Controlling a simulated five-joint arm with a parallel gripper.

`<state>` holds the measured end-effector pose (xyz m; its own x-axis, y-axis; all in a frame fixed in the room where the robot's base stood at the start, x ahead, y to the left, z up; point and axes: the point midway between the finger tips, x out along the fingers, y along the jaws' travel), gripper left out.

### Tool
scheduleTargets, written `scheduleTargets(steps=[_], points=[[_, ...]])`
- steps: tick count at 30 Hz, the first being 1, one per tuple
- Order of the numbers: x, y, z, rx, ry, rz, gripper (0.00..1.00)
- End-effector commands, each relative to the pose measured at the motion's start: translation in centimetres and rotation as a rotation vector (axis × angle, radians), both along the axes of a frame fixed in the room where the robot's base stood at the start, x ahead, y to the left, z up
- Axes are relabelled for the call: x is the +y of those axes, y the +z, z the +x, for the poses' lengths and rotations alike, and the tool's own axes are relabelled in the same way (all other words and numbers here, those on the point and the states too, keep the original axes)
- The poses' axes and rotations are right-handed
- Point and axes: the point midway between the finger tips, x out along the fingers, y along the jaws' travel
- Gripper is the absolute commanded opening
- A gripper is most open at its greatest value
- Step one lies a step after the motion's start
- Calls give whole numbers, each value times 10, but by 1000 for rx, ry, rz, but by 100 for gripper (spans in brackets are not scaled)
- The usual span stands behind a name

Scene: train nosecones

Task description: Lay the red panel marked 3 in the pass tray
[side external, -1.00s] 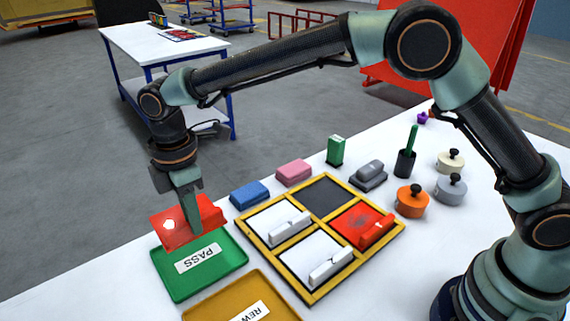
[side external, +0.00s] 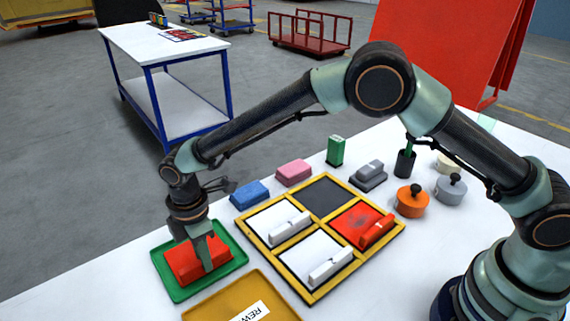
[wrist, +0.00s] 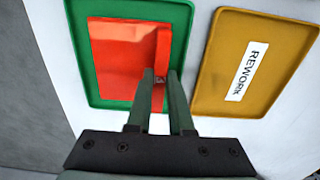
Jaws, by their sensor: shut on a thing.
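The red panel (side external: 187,262) lies within the green pass tray (side external: 226,283), and it also shows in the wrist view (wrist: 120,60) inside the tray's green rim (wrist: 183,30). My gripper (side external: 208,264) is shut on the panel's raised red grip along one side. In the wrist view my gripper's fingers (wrist: 160,80) meet at that grip. The panel looks flat and low in the tray; I cannot tell whether it touches the floor all over. The PASS label is hidden under the panel. No number on the panel is readable.
The yellow rework tray (side external: 262,300) sits right beside the pass tray. A yellow-framed rack (side external: 300,290) holds two white panels and another red panel (side external: 360,226), with one dark empty cell. Blue and pink blocks (side external: 293,172) stand behind the rack.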

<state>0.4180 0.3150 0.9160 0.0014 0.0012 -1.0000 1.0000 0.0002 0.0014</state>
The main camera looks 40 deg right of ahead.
Motion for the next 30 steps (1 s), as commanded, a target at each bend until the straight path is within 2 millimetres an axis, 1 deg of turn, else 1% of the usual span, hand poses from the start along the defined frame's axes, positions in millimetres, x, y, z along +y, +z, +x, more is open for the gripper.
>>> scheduleTargets(steps=[5, 6, 8, 9, 17, 20, 23, 25, 30], points=[[0, -2, 0, -1, 0, 1, 0], [0, -3, 0, 0, 0, 0, 23], [0, -3, 0, -1, 0, 0, 46], [0, -2, 0, -1, 0, 0, 49], [0, -2, 0, 0, 0, 0, 49], [0, 1, 0, 0, 0, 0, 49], [1, 12, 1, -3, 0, 2, 49], [1, 24, 1, -3, 0, 2, 49], [1, 60, 1, -5, 0, 3, 49]])
